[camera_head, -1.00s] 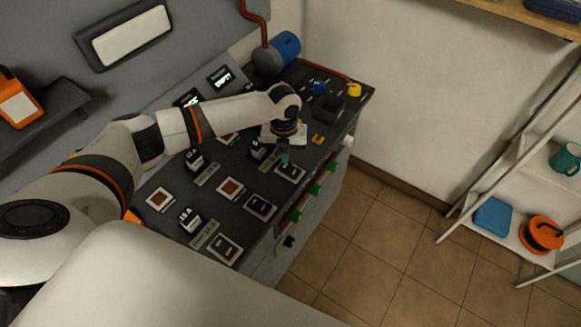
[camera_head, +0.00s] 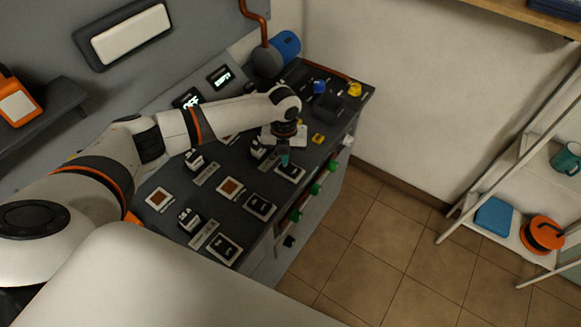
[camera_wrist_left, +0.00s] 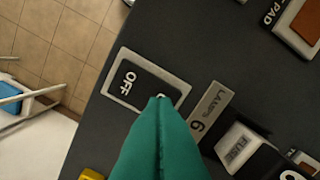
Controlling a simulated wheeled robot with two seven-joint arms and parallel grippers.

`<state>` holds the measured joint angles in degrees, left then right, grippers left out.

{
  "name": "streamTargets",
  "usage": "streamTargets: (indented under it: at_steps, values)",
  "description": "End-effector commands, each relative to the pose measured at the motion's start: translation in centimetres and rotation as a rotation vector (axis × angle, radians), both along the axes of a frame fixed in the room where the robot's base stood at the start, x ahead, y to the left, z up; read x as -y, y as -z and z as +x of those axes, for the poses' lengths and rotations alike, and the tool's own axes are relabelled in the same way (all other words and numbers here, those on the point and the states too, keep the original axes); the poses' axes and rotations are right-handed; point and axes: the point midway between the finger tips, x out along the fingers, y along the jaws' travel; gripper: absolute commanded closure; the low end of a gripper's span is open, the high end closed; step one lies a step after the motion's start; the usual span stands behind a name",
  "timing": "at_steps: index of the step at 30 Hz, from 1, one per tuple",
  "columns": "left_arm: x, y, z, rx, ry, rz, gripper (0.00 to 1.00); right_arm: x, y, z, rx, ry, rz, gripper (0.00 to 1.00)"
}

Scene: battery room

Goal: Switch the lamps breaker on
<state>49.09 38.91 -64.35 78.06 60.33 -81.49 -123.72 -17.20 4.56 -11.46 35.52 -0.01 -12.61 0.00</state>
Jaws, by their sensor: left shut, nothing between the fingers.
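The word OFF shows on one end of the rocker; my fingers partly cover the other end. In the head view the breaker (camera_head: 290,173) is on the sloping dark panel, just below my fingertips. My left gripper (camera_head: 284,162) is shut and empty. Its teal fingertips (camera_wrist_left: 160,99) overlap the breaker's covered end in the wrist view; I cannot tell whether they touch it. My right gripper is out of view.
Other breakers (camera_head: 259,205) (camera_head: 224,249) and fuse blocks (camera_head: 189,219) stand on the panel (camera_head: 187,252). A block marked FUSE (camera_wrist_left: 236,147) is close to my fingers. Green knobs (camera_head: 296,215) line the front edge. A shelf rack (camera_head: 511,222) stands at right, beyond open tiled floor.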

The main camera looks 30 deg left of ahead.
Motion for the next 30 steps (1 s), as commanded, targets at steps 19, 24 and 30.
streamTargets:
  at_steps: [19, 24, 30]
  values:
    - [0.0, 1.1, 0.0, -0.001, 0.001, 0.0, 1.0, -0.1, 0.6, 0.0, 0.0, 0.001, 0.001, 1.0]
    - [0.0, 1.0, 0.0, -0.001, 0.001, 0.0, 1.0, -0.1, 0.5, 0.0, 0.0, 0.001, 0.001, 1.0]
    - [0.0, -0.3, 0.0, 0.0, 0.001, 0.0, 1.0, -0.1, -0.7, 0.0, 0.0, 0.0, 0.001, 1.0]
